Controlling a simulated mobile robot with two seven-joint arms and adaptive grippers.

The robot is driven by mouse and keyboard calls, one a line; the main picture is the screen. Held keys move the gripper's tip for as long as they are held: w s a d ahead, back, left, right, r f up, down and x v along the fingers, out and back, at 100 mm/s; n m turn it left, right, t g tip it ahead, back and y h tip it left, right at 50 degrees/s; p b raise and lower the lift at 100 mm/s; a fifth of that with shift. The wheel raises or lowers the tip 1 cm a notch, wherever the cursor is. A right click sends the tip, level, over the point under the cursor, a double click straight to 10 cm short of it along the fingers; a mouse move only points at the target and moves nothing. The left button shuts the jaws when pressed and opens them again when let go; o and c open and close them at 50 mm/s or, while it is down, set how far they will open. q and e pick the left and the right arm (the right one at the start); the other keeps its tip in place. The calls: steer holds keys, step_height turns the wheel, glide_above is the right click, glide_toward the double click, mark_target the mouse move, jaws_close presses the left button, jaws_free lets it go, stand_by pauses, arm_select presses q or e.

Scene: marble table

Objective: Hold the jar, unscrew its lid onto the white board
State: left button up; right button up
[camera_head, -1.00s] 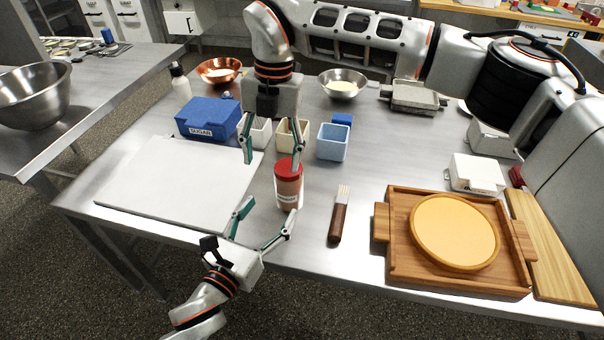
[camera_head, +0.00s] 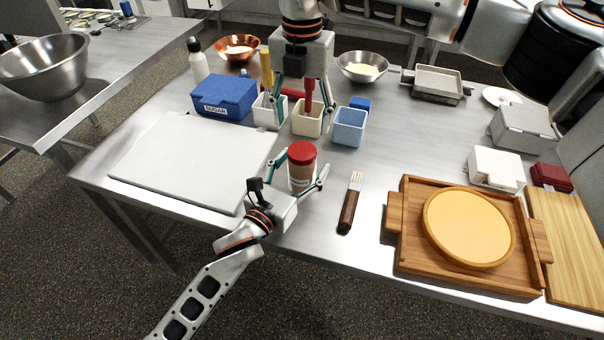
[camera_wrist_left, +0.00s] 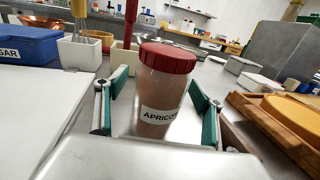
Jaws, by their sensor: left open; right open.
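The jar (camera_head: 301,178) stands upright near the table's front edge, with its red lid (camera_head: 301,153) on. In the left wrist view the jar (camera_wrist_left: 160,90) shows a label reading "APRICO…", cut off at its edge. My left gripper (camera_head: 300,180) is open, low at the jar, with one finger on each side; the left wrist view shows gaps beside the jar. My right gripper (camera_head: 303,112) is open and empty, pointing down behind the jar, in front of the small bins in the picture. The white board (camera_head: 190,160) lies flat and bare to the left.
Behind the jar stand a blue SUGAR box (camera_head: 224,97), a cream bin (camera_head: 307,122) with a red-handled tool, and a light-blue bin (camera_head: 349,127). A brush (camera_head: 349,205) and a wooden tray (camera_head: 415,262) with a round tan board lie to the right.

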mark_target(302, 150)
arm_select(q)
jaws_close()
arm_select(e)
steer(key=m, duration=0.6)
steer(key=shift+m, duration=0.3)
steer(key=m, duration=0.6)
steer(key=shift+m, duration=0.4)
steer(key=shift+f, duration=4)
